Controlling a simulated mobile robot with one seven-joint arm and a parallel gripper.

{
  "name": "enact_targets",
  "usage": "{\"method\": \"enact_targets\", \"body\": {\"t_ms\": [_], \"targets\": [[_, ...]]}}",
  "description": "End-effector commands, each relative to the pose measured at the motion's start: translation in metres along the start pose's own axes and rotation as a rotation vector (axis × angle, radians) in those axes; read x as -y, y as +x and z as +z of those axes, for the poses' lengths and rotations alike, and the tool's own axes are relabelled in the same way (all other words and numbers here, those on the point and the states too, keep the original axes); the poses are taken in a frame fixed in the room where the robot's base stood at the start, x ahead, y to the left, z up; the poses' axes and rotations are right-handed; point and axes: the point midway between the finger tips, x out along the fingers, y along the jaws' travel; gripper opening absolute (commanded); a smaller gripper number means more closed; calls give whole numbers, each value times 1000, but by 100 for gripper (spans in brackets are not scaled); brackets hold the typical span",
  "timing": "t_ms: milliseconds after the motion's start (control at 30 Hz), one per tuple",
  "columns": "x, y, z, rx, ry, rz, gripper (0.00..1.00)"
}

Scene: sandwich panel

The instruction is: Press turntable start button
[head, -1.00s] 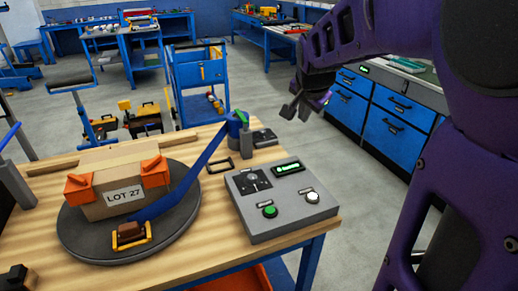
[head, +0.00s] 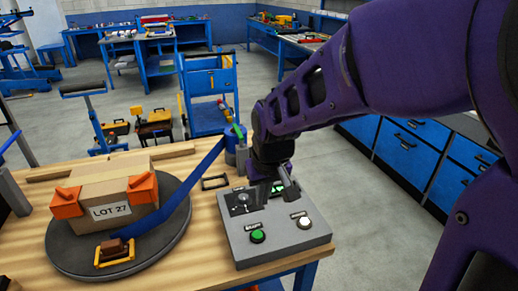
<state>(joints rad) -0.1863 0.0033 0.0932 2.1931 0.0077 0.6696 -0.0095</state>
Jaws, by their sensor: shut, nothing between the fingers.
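The grey control box (head: 285,245) sits on the right end of the wooden table. A green button (head: 257,236) is at its front left, under a small label that looks like "START". A white button (head: 304,222) is at its front right. My gripper (head: 290,192) is shut and empty above the back right of the box, behind the two buttons. It hides part of the small green display (head: 277,188). The round dark turntable (head: 70,262) stands to the left with a cardboard box (head: 108,195) marked "LOT 27" on it.
Orange corner clamps (head: 143,188) hold the carton. A blue arm (head: 200,168) reaches from a post across the turntable's edge. A black frame-shaped handle (head: 214,182) lies behind the control box. The wooden table (head: 190,262) is bare between turntable and box.

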Motion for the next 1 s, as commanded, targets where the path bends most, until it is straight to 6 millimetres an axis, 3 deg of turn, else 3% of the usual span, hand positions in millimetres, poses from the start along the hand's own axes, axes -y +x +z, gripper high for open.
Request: {"method": "enact_targets", "body": {"t_ms": [367, 1000], "targets": [[0, 6, 0, -2, 1, 0, 0], [0, 117, 4, -2, 3, 0, 0]]}}
